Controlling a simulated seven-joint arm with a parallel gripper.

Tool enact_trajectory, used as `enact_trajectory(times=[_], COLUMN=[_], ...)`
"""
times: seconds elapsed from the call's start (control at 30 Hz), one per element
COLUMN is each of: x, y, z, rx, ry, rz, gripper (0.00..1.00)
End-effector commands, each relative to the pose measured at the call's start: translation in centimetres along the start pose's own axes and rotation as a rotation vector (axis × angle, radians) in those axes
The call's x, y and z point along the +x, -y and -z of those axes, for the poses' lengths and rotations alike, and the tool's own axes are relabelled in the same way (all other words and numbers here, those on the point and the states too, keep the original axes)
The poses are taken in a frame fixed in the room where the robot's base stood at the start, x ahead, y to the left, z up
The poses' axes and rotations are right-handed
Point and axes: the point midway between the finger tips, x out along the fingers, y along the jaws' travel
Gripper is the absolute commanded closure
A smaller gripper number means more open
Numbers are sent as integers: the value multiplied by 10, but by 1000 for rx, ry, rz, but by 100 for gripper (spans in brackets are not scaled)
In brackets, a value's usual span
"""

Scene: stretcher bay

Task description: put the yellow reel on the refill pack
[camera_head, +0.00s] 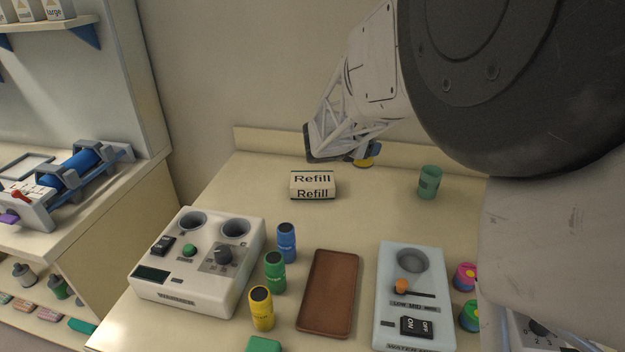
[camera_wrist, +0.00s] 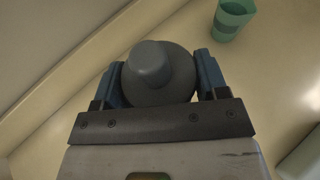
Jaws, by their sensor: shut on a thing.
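The refill pack (camera_head: 313,186), a white and dark box lettered "Refill", lies on the bench towards the back in the head view. My gripper (camera_head: 358,153) is behind it and to its right, near the back wall. It is shut on the yellow reel (camera_head: 365,161), of which only a small yellow part shows below the fingers. In the wrist view, a grey round top with a knob (camera_wrist: 152,66) sits between the two blue fingers. The reel's yellow side is hidden there. I cannot tell whether the reel touches the bench.
A green cup (camera_head: 429,182) stands right of the gripper, and it also shows in the wrist view (camera_wrist: 232,18). A white warmer unit (camera_head: 190,285), several coloured bottles, a brown tray (camera_head: 329,293) and a pale device (camera_head: 405,290) fill the front. Bench around the pack is clear.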

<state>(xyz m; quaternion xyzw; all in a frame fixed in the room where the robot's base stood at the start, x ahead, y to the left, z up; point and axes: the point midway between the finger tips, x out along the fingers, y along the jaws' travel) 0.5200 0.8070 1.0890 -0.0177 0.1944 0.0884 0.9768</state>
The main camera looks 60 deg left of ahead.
Motion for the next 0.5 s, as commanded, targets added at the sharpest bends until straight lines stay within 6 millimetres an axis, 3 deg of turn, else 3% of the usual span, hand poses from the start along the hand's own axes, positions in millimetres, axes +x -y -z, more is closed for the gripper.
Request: enact_trajectory(times=[0.03,0.2,0.33,0.5], x=[-10,-42,-62,-78], y=[-18,-68,-96,-115], z=[3,11,18,23], rx=[-20,-83,-121,-149], ry=[1,0,1,0], rz=[-49,-204,-293,-359], gripper=[58,58,58,58])
